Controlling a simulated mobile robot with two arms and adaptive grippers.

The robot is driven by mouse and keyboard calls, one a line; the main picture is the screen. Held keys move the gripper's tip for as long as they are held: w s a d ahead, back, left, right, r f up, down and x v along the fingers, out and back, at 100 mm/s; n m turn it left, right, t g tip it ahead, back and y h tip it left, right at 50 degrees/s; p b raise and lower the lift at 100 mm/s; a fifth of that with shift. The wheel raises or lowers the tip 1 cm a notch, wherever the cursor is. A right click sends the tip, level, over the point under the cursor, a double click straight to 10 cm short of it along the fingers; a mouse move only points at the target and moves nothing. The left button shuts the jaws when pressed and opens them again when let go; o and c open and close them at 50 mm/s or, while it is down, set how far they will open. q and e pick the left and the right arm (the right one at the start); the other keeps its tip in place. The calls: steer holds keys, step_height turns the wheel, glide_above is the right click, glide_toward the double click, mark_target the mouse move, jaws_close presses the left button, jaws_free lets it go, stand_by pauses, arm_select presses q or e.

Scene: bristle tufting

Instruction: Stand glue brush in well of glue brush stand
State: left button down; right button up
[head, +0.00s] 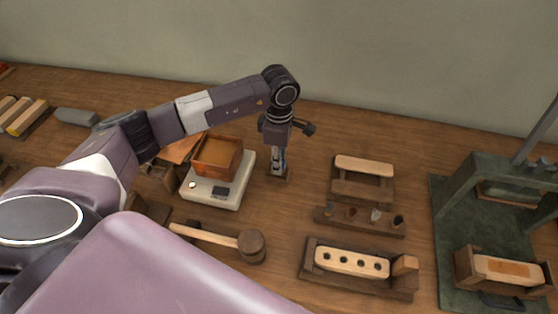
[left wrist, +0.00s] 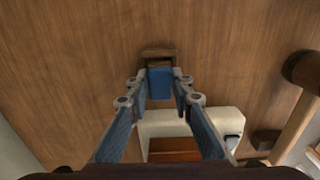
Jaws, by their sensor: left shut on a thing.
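My left gripper (head: 278,158) points straight down over the small dark wooden glue brush stand (head: 281,177), right of the scale. In the left wrist view the gripper (left wrist: 160,88) is shut on a blue piece, which I take to be the glue brush (left wrist: 160,83). The brush is mostly hidden by the fingers in the head view. The stand's wooden block (left wrist: 158,53) shows just beyond the fingertips in the left wrist view. I cannot tell whether the brush's lower end is inside the well. My right gripper is not in view.
A pale scale (head: 226,197) bearing an orange-brown box (head: 217,155) stands just left of the stand. A mallet (head: 250,244) lies in front. Wooden racks (head: 362,189) and a drilled block in a holder (head: 351,262) are to the right, before a green press (head: 480,185).

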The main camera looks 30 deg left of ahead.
arm_select(q)
steer(key=shift+f+b, duration=0.35)
steer(key=c, duration=1.6)
jaws_free()
steer(key=o, duration=0.4)
steer(key=shift+r, duration=0.2)
steer(key=shift+r+p, duration=1.9)
steer(key=shift+r, duration=1.5)
